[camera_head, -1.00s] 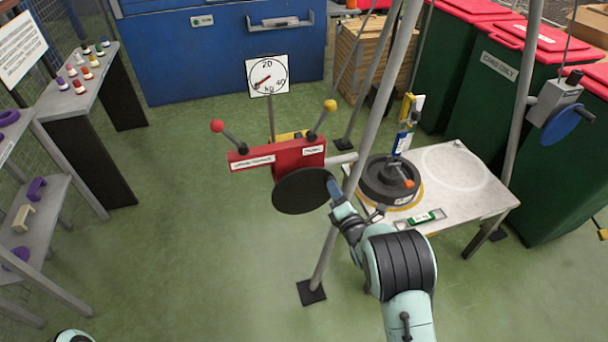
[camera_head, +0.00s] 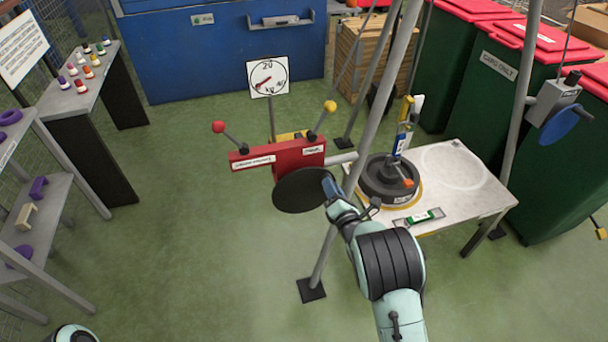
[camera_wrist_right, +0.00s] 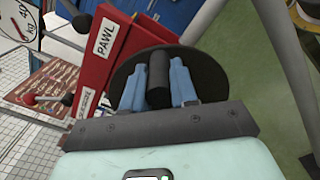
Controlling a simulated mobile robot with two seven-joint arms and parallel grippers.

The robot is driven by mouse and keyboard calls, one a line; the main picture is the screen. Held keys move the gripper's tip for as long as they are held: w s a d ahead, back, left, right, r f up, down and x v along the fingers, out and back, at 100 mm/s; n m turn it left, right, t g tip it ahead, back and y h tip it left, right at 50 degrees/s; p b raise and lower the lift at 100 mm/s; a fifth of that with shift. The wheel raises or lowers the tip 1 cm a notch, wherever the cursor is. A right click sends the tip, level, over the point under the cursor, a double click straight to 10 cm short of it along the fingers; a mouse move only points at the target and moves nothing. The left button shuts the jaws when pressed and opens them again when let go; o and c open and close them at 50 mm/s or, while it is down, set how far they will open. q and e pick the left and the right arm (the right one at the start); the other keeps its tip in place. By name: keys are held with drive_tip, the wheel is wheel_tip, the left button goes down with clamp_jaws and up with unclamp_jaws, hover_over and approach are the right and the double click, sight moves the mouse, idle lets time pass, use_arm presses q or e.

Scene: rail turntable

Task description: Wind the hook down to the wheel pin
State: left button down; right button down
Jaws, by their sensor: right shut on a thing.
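My right gripper (camera_head: 331,189) is shut on the black crank handle (camera_wrist_right: 158,82), which stands between its two blue fingers in the right wrist view. The handle is at the rim of the black crank disc (camera_head: 297,191) on the red winch (camera_head: 290,155). The winch carries a red-knobbed lever and a yellow-knobbed lever. A blue, white and yellow hook block (camera_head: 403,130) hangs over the dark wheel (camera_head: 376,184) on the grey table. The hook's tip and the wheel pin are too small to tell apart. My left gripper is out of view.
A slanted grey pole (camera_head: 375,105) stands close beside my right gripper. A dial gauge (camera_head: 268,77) is behind the winch. The table (camera_head: 470,195) holds a green level. Shelves line the left side; green bins stand at the right. The floor left of the winch is clear.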

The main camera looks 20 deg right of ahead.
sight(319, 172)
drive_tip(key=shift+w+a+r, duration=0.1)
drive_tip(key=shift+r, duration=0.2)
drive_tip(key=shift+a+r+n+p, duration=0.55)
drive_tip(key=shift+a+n, duration=0.15)
drive_tip(key=shift+n, duration=0.5)
drive_tip(key=shift+a+r+n, duration=0.2)
drive_tip(key=shift+a+n, duration=0.1)
drive_tip(key=shift+n, duration=0.1)
drive_tip(key=c, duration=0.7)
unclamp_jaws()
drive_tip(key=shift+f, duration=0.1)
drive_tip(key=shift+d+f, duration=0.1)
